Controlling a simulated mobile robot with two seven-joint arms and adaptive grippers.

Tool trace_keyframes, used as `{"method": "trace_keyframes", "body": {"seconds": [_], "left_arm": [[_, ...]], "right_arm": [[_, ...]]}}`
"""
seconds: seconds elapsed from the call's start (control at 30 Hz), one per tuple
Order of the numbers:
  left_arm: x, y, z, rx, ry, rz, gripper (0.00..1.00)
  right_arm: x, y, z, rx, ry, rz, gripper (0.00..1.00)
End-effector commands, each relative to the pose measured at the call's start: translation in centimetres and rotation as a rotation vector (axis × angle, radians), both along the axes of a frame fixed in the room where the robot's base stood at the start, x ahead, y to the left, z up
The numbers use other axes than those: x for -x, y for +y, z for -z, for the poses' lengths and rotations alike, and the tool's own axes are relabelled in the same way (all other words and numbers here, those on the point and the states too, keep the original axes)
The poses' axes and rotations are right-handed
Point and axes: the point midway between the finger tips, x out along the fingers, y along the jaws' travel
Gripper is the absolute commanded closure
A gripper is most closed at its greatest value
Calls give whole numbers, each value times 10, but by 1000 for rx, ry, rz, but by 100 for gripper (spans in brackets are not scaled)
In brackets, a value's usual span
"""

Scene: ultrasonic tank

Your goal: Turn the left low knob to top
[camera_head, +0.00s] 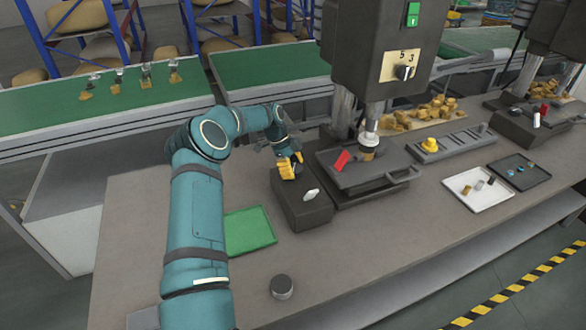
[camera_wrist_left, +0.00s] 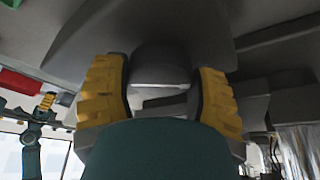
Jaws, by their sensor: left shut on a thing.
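A low dark box (camera_head: 305,212) stands on the bench left of the press. It has a white-topped knob (camera_head: 311,194) near its front, and this knob is free. My left gripper (camera_head: 289,166), with yellow fingers, is at the back part of the box's top, shut on a dark knob there. In the left wrist view the fingers stand either side of the dark rounded knob (camera_wrist_left: 160,62), which shows a pale band. The fingers largely hide this knob in the head view. I cannot tell which way it points. My right gripper is not in view.
A press (camera_head: 385,50) with a red switch (camera_head: 341,160) on its base stands right of the box. A green mat (camera_head: 248,229) and a grey round cap (camera_head: 282,287) lie in front. A white tray (camera_head: 480,204) and dark tray (camera_head: 537,178) are at right.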

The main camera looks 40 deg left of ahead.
Motion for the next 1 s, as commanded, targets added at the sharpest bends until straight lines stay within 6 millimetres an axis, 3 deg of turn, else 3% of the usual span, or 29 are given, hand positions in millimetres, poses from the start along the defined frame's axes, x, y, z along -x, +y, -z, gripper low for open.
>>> {"method": "trace_keyframes", "body": {"seconds": [0.07,0.1,0.17,0.57,1.0], "left_arm": [[1,0,2,0,3,1,75],[1,0,2,0,3,1,26],[1,0,1,1,3,1,5],[1,2,-4,-1,0,-1,5],[11,30,-77,-1,-1,-2,5]], "right_arm": [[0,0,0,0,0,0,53],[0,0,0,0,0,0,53],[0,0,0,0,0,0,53],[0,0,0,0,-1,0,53],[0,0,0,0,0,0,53]]}}
